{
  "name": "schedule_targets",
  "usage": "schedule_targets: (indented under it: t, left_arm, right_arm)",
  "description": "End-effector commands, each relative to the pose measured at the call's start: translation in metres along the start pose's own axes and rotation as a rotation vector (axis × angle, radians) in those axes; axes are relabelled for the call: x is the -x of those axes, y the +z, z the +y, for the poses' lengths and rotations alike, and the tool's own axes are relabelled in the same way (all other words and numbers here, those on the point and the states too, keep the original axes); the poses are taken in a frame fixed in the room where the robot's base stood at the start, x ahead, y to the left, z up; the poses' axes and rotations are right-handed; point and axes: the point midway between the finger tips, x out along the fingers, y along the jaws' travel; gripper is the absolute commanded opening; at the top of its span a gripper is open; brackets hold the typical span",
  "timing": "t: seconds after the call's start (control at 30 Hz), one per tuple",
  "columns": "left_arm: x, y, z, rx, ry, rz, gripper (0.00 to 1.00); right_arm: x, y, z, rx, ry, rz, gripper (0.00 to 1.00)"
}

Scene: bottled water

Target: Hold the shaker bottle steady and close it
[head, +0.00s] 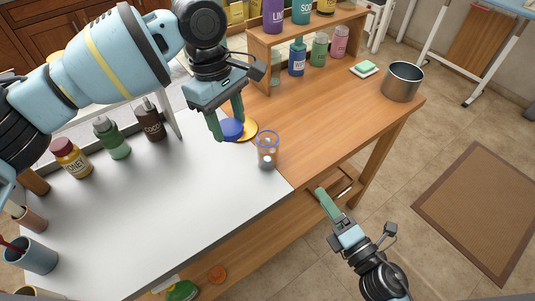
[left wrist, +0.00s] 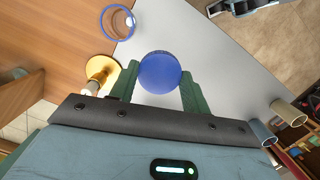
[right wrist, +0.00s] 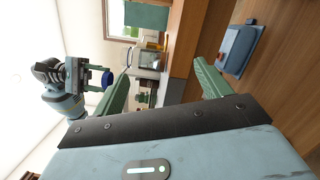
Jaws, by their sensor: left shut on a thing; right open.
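The shaker bottle (head: 267,151) is a clear cup with a blue rim. It stands upright and open-topped near the front edge of the white counter section, with a pale ball-like thing inside. Its blue rim also shows in the left wrist view (left wrist: 117,22). My left gripper (head: 226,128) is shut on a round blue lid (head: 232,129), held above the counter to the left of the bottle and apart from it. The lid sits between the fingertips in the left wrist view (left wrist: 160,73). My right gripper (head: 324,196) is open and empty, out beyond the counter's front edge, right of and away from the bottle.
A gold round piece (head: 249,130) is behind the bottle. A honey jar (head: 71,157), green bottle (head: 112,137) and brown bottle (head: 150,120) line the back left. A metal pot (head: 402,81) and green soap (head: 366,67) are at right. The white surface (head: 170,195) is clear.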

Motion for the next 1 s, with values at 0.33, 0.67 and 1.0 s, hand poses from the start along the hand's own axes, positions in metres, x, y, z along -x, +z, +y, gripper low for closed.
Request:
schedule_targets:
  t: [0.33, 0.67, 1.0]
  left_arm:
    - [0.014, 0.034, 0.062, 0.355, 0.054, -0.001, 0.26]
    - [0.02, 0.043, 0.074, 0.442, 0.068, 0.0, 0.26]
    - [0.02, 0.043, 0.073, 0.441, 0.068, 0.0, 0.26]
  right_arm:
    - [-0.07, -0.006, 0.034, 0.92, 0.252, 0.207, 0.76]
    - [-0.085, -0.007, 0.036, 1.179, 0.305, 0.27, 0.76]
    - [-0.088, -0.008, 0.036, 1.174, 0.304, 0.268, 0.76]
